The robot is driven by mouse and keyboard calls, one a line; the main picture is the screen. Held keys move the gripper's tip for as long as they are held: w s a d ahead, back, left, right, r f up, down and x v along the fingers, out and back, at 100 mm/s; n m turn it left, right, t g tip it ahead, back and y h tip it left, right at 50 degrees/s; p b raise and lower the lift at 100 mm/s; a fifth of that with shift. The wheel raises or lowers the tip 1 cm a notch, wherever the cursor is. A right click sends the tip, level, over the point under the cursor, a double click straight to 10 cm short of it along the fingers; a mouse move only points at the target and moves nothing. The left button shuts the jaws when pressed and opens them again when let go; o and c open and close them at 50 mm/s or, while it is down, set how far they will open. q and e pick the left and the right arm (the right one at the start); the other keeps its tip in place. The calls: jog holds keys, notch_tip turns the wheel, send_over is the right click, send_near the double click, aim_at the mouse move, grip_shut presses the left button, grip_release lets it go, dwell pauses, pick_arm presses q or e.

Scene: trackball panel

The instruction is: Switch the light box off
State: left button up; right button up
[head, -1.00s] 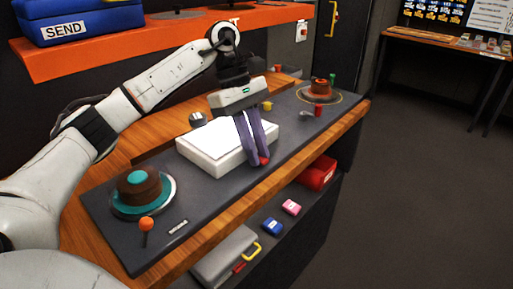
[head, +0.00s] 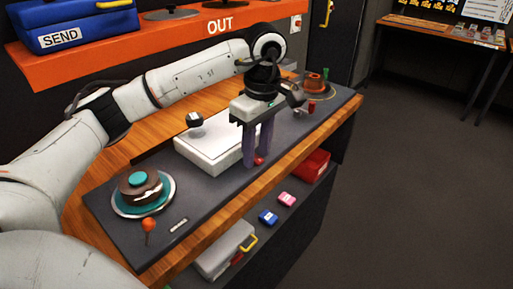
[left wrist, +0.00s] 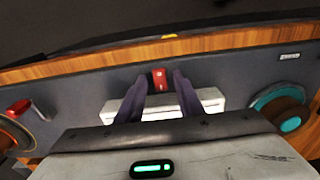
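The light box (head: 205,150) is a flat white box on the dark panel (head: 185,205), left of my left gripper in the head view. In the left wrist view its pale side (left wrist: 208,98) shows partly behind the fingers. A small red switch (left wrist: 159,79) sits on the panel beside the box; it also shows in the head view (head: 259,160). My left gripper (head: 256,158) points down at the box's front right corner. Its purple fingers are apart, with the red switch between their tips (left wrist: 160,77) in the left wrist view. My right gripper is out of view.
A brown and teal round piece (head: 143,186) and an orange-knobbed stick (head: 149,225) stand at the panel's left. A red knob (head: 311,105) and another round piece (head: 317,84) are at its far right. An orange shelf (head: 150,38) runs behind.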

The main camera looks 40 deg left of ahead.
aim_at(259, 159)
pick_arm(q)
jog(key=shift+r, duration=0.15)
notch_tip(259, 159, up, 10)
jog(key=p, duration=0.1)
jog(key=shift+d+p, duration=0.3)
jog(key=shift+d, duration=0.1)
dwell(0.5)
